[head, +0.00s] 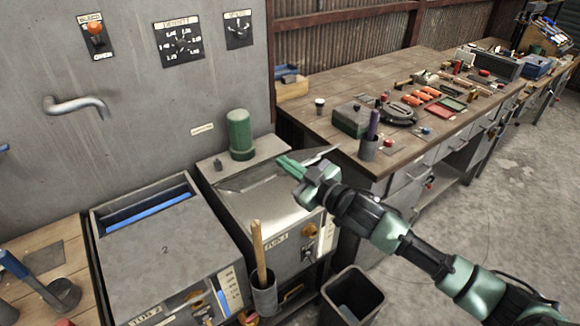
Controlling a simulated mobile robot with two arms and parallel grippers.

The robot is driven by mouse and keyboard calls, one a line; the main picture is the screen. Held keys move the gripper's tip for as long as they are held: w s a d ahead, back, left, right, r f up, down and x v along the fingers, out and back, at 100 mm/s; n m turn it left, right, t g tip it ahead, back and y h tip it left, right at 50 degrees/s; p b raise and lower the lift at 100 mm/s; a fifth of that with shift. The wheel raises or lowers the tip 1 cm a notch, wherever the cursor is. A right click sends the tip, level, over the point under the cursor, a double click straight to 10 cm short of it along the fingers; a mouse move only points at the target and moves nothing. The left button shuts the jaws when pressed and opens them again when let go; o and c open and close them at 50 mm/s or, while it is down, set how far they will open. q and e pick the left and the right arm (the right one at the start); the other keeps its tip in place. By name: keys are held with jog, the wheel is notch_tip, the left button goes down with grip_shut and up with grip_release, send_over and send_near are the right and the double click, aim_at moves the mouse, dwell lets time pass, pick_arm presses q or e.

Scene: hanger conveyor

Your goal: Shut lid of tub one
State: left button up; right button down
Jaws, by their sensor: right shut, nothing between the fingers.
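Tub one (281,262) is the grey metal box in the middle, with a "TUB 1" plate on its front. A shiny grey metal panel (268,196) lies over its top, and a thin pointed metal edge (322,156) sticks out at the back right. I cannot tell clearly how far the lid stands open. My right gripper (287,165), green, is shut and empty over the back right part of the tub's top. Whether it touches the metal cannot be told. My left gripper is not in view.
Tub two (165,250) stands to the left, its top partly open over blue. A green cylinder (240,135) stands behind tub one. A wooden-handled tool (258,250) stands in a cup in front. A dark bin (352,297) is on the floor. A cluttered workbench (325,92) runs behind right.

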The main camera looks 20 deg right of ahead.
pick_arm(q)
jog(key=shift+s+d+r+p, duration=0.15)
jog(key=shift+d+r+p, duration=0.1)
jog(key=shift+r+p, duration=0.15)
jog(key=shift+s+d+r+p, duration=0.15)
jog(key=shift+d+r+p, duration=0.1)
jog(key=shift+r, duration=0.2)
pick_arm(e)
jog(key=f, duration=0.2)
jog(key=w+d+f, duration=0.1)
jog(key=shift+f, duration=0.3)
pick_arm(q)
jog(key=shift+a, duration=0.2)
